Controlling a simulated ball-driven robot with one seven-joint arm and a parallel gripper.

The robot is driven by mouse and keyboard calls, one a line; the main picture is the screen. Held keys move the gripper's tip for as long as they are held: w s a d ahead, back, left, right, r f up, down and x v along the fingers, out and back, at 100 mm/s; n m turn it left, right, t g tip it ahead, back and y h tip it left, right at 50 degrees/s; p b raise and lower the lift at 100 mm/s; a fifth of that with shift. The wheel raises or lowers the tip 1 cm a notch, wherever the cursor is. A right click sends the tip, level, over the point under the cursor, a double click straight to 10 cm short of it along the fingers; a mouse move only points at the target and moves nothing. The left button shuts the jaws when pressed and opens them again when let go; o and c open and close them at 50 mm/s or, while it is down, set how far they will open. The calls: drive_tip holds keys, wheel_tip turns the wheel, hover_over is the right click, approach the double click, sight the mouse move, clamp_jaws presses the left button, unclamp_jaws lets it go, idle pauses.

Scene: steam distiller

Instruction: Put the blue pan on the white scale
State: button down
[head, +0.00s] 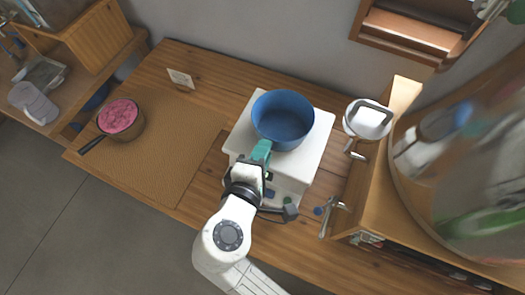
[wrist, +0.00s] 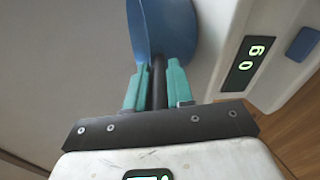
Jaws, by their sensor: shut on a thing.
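The blue pan (head: 283,122) is upright at the white scale (head: 244,134), over its top in the head view. I cannot tell whether its base touches the scale or is slightly above it. My gripper (head: 260,158) comes from the front and is shut on the pan's dark handle. In the wrist view my gripper's teal fingers (wrist: 156,88) flank the handle (wrist: 158,80), with the pan's blue side (wrist: 165,30) beyond. The scale's white body (wrist: 222,50) shows to the right there, with lit green digits on its display (wrist: 248,62).
A dark-handled pan of pink contents (head: 121,116) stands on the brown mat (head: 180,150) at left. A small card (head: 180,79) stands behind. At right are a white-rimmed vessel (head: 368,118), a metal tap (head: 334,212) and a large glass vessel (head: 465,150). The mat's right part is clear.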

drive_tip(key=c, duration=1)
unclamp_jaws()
drive_tip(key=shift+f, duration=0.1)
drive_tip(key=shift+s+r, duration=0.1)
drive_tip(key=shift+r, duration=0.1)
drive_tip(key=b+v, duration=0.1)
drive_tip(key=v, duration=1.1)
drive_tip(key=shift+b, duration=0.4)
